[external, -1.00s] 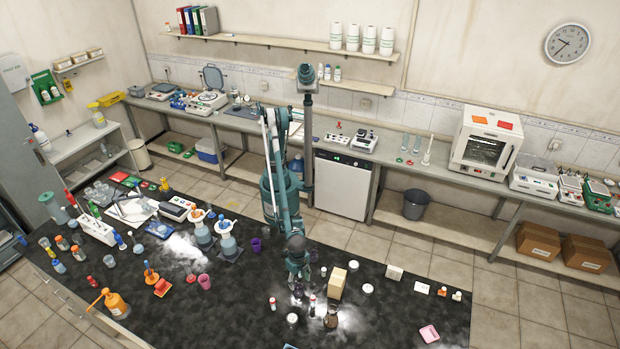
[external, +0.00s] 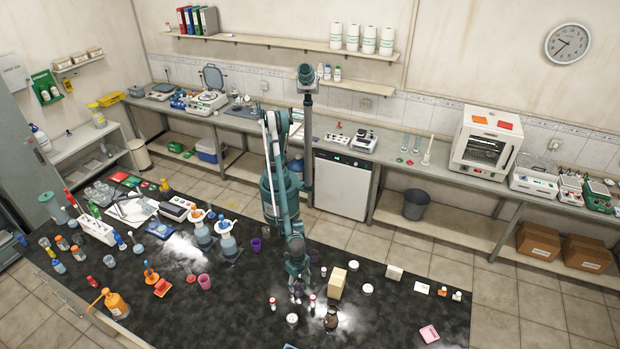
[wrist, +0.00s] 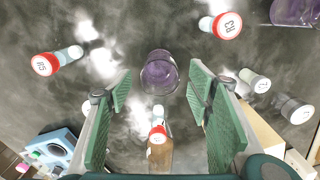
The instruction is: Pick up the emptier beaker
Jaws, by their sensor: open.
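A clear glass beaker with purple content (wrist: 158,72) stands in the upper middle of the wrist view, ahead of and between my fingertips. A second purple beaker (wrist: 295,12) shows at the top right corner, partly cut off by the frame. I cannot tell the two fill levels apart from here. My gripper (wrist: 158,95) is open, with its green finger pads on either side and nothing held. In the external view my gripper (external: 297,285) points down low over the dark bench; the beakers are too small or hidden there to make out clearly.
Red-capped bottles (wrist: 45,64) (wrist: 227,25) stand around the beaker. White-capped jars (wrist: 296,110) and a tan box (external: 338,285) stand at the right. The bench front right is clearer.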

